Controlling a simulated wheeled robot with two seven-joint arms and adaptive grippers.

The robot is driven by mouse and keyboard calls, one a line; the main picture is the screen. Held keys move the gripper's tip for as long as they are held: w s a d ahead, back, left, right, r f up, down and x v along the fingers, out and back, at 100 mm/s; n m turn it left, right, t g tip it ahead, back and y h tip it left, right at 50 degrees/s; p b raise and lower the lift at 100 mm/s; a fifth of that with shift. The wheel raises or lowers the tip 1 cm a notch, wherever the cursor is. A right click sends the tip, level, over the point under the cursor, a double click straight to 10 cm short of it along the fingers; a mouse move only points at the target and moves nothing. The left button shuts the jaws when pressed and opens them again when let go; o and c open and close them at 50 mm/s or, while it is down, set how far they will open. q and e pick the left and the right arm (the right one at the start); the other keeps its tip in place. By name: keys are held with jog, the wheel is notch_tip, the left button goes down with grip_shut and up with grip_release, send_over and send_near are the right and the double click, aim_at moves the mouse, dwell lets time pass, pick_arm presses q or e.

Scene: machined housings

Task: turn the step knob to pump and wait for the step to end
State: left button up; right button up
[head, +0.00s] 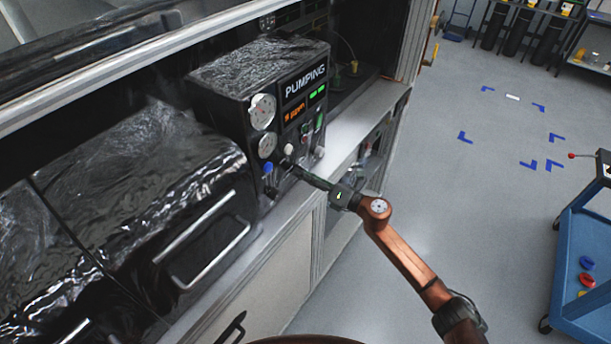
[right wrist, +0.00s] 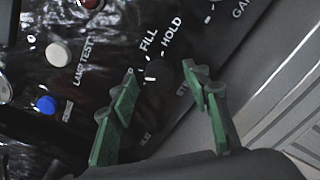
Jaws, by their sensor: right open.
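The control box (head: 250,75) is black and shiny, with a lit sign (head: 305,80) reading PUMPING. In the right wrist view the step knob (right wrist: 160,71) is small, round and black with a white mark. The labels FILL and HOLD stand above it; other labels near it are partly hidden or too dark to read. My right gripper (head: 290,166) is at the lower front of the panel. Its green fingers (right wrist: 159,80) are open, one on each side of the knob, with visible gaps. My left gripper is not in view.
The panel has two white gauges (head: 262,111), an orange readout (head: 294,114), a white button (right wrist: 58,53) and a blue button (right wrist: 46,104) near my fingers. A grey ledge (head: 345,135) runs beside the box. A blue cart (head: 575,265) stands right; the floor between is clear.

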jog(key=v, duration=1.2)
dwell(0.3)
